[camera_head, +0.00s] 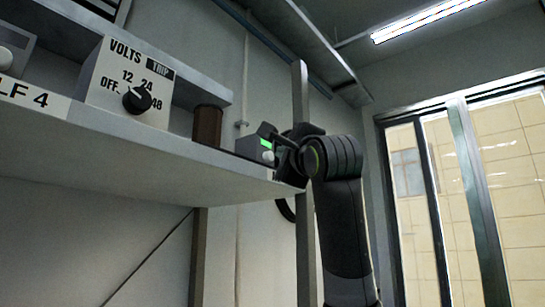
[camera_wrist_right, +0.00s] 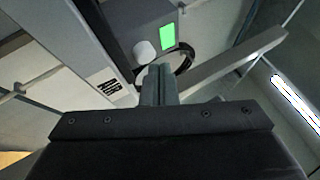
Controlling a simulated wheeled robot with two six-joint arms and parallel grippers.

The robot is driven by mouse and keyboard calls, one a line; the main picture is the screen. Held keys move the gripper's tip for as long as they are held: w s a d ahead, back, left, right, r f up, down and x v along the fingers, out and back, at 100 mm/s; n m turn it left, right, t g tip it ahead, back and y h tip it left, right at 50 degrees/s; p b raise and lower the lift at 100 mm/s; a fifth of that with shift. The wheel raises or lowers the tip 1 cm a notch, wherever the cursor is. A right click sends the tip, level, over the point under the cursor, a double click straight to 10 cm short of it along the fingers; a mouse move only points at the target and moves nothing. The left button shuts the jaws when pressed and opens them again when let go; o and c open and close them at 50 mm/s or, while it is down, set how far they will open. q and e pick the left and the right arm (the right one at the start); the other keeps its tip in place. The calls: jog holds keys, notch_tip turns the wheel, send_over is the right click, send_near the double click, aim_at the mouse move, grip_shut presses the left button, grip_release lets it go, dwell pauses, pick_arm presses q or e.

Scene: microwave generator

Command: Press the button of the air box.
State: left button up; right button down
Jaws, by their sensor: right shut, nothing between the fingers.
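The air box (camera_head: 250,146) is a small grey box with a lit green display, near the right end of the shelf. Its round white button (camera_head: 268,157) is on the face toward my right gripper. In the right wrist view the box (camera_wrist_right: 135,22) is at the top, with the green display (camera_wrist_right: 167,38) and the white button (camera_wrist_right: 144,51). My right gripper (camera_wrist_right: 160,72) is shut and empty, its fingertips close to the button. I cannot tell whether they touch it. In the head view the gripper (camera_head: 270,138) is beside the box. My left gripper is not in view.
The shelf (camera_head: 130,140) carries a voltage box with a black knob (camera_head: 137,100) and a brown cylinder (camera_head: 207,126) left of the air box. A metal post (camera_head: 303,245) stands behind my right arm. Windows (camera_head: 470,190) are at right.

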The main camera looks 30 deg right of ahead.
jog(key=shift+w+a, duration=0.15)
jog(key=shift+w, duration=0.15)
jog(key=shift+w+a, duration=0.15)
jog(key=shift+w, duration=0.3)
dwell(0.8)
jog(key=shift+s+d+b, duration=0.3)
jog(key=shift+s+b, duration=0.2)
jog(key=shift+s, duration=0.35)
